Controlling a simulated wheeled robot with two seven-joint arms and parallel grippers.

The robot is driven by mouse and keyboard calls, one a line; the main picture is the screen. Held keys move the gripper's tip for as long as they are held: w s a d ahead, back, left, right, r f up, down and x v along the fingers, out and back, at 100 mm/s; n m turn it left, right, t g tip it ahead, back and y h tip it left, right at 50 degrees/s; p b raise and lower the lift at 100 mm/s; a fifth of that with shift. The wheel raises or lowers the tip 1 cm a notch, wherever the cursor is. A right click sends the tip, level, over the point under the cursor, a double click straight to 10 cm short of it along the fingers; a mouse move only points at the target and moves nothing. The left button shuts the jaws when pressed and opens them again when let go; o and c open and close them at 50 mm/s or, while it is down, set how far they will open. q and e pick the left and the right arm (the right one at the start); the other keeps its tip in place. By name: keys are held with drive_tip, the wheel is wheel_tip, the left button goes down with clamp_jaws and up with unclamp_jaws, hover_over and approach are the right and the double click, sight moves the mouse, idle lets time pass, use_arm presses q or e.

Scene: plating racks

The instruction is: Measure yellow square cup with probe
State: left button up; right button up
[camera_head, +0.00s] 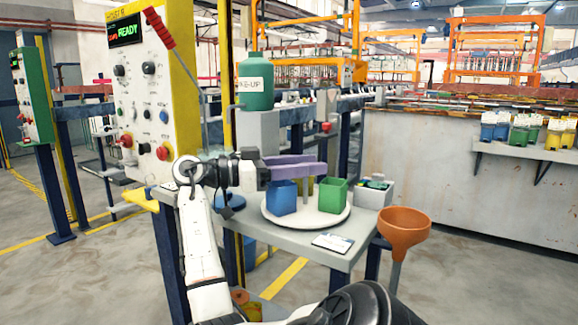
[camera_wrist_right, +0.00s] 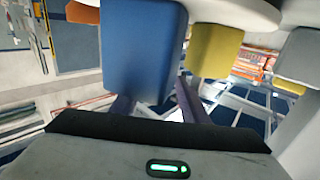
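My right gripper (camera_head: 322,167) reaches in over the side table with its two purple fingers apart. The fingers lie behind the blue square cup (camera_head: 281,198) as seen from my head. The yellow square cup (camera_head: 308,186) shows only partly between the blue cup and the green cup (camera_head: 333,195), all on a round white turntable (camera_head: 330,221). In the right wrist view, the blue cup (camera_wrist_right: 145,45) covers part of the fingers and the yellow cup (camera_wrist_right: 216,50) is to their right. I cannot tell whether the fingers touch a cup. I cannot clearly identify the probe. My left gripper is out of view.
A yellow control cabinet (camera_head: 165,60) with a READY display stands left; a red-handled metal rod (camera_head: 160,28) is by it. A green make-up bottle (camera_head: 256,88), a white box (camera_head: 374,194), a card (camera_head: 332,243) and an orange funnel (camera_head: 404,232) are near the turntable.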

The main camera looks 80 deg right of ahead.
drive_tip(key=v, duration=1)
drive_tip(key=shift+w+p, duration=0.2)
drive_tip(key=shift+p, duration=0.1)
drive_tip(key=shift+a, duration=0.1)
